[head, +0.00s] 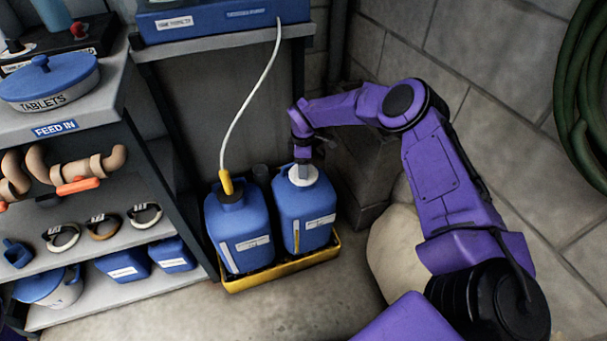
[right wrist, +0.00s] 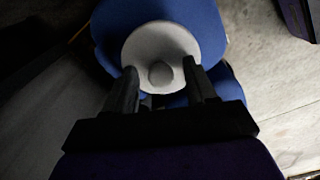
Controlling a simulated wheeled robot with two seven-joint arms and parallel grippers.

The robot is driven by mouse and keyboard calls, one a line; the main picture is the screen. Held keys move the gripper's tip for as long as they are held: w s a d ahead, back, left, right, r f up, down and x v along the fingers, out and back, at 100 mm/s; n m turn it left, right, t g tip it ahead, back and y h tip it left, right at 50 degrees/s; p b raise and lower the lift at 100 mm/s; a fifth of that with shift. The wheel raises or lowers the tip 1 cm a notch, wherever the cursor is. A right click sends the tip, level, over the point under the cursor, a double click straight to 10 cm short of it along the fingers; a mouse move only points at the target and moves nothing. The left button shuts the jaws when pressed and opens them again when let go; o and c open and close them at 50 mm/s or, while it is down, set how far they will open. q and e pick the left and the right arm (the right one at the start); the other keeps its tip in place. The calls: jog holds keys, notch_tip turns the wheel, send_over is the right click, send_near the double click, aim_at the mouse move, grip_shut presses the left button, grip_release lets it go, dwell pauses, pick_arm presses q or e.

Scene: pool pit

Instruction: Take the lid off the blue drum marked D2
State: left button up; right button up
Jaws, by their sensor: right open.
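Two blue drums stand side by side in a yellow tray (head: 285,272). The right drum (head: 305,215) carries a pale round lid (head: 303,173); its label is too small to read, so I cannot confirm the D2 mark. In the right wrist view the lid (right wrist: 160,35) has a small round knob in its middle, on the blue drum (right wrist: 208,30). My right gripper (head: 302,162) is over this lid, pointing down. Its open fingers (right wrist: 161,70) lie on either side of the knob, apart from it. My left gripper is not in view.
The left drum (head: 238,230) has a yellow fitting (head: 228,186) with a white hose (head: 245,105) rising to a blue unit (head: 215,22). A shelf rack (head: 100,285) stands at left. A green hose coil (head: 585,100) hangs at right. The front floor is clear.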

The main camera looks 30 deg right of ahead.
grip_shut()
